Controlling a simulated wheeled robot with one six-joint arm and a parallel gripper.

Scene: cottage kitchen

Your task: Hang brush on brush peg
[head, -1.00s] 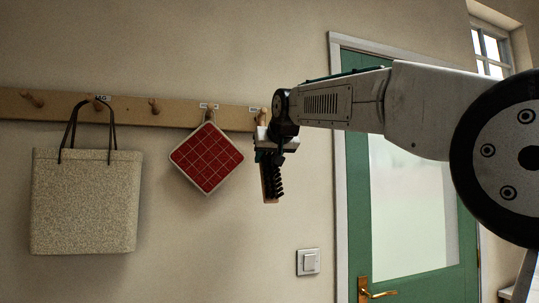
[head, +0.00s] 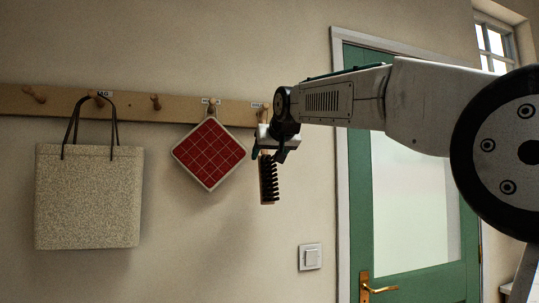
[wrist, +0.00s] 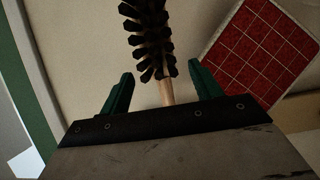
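The brush (head: 269,181), with dark bristles and a wooden back, hangs upright against the wall, bristles down, below the right end of the peg rail. My gripper (head: 270,155) is at its upper part, fingers spread. In the wrist view the two green fingers of my gripper (wrist: 162,88) stand apart on either side of the brush's wooden handle (wrist: 165,92), with gaps on both sides. The dark bristles (wrist: 147,38) extend beyond the fingertips.
A wooden rail (head: 180,109) runs along the wall with several pegs. A beige bag (head: 88,200) and a red checked potholder (head: 208,154) hang left of the brush. A light switch (head: 310,257) and a green door (head: 455,230) are to the right.

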